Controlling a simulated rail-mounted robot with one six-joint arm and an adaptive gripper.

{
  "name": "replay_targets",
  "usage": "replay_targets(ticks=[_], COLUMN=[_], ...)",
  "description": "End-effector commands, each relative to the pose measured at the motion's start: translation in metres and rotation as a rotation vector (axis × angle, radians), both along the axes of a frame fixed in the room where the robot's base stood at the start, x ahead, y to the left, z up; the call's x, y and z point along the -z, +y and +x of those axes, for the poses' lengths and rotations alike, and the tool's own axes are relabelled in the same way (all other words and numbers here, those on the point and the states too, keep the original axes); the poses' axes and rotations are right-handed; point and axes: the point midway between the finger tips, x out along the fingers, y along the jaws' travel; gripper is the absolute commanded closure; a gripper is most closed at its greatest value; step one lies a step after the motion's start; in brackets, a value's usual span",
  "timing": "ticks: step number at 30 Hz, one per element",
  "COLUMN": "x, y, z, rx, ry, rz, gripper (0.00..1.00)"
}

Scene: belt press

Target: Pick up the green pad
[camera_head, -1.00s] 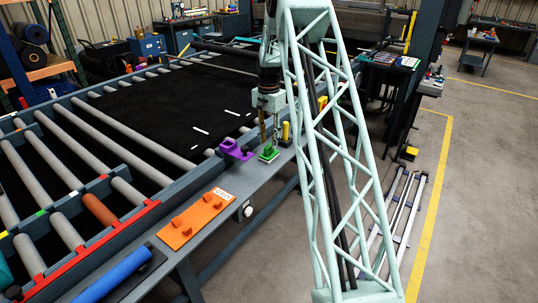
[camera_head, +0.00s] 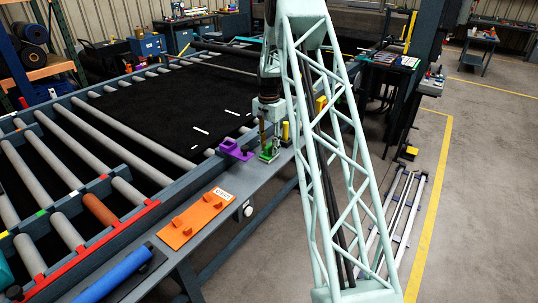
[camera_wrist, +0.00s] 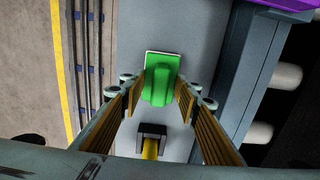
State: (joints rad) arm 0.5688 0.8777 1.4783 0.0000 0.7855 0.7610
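The green pad (camera_head: 267,154) lies on the grey side ledge of the belt frame, right of the purple block. In the wrist view the green pad (camera_wrist: 161,79) shows a raised green grip on a flat base with a pale edge. My gripper (camera_head: 268,148) is down at the pad. In the wrist view my gripper (camera_wrist: 160,97) is open, with one finger on each side of the raised grip. Gaps show between the fingers and the grip. In the head view the fingers partly hide the pad.
The purple block (camera_head: 235,150) stands just left of the pad. A yellow post on a black base (camera_wrist: 151,143) stands close by on the ledge. An orange plate (camera_head: 196,217) lies nearer on the ledge. Rollers and the black belt (camera_head: 170,105) are to the left.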

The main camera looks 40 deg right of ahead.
Motion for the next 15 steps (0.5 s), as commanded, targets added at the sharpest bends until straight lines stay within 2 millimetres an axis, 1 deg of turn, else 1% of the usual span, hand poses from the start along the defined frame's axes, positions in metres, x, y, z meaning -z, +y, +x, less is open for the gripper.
replay_targets(ticks=[1, 10, 15], x=[0.0000, -0.0001, -0.0003], y=[0.0000, 0.0000, -0.0001], z=[0.0000, 0.0000, 0.0000], rx=[0.000, 0.000, 0.000], ry=[0.000, 0.000, 0.000], rz=[0.000, 0.000, 0.000], gripper=[0.70, 0.98, 0.98])
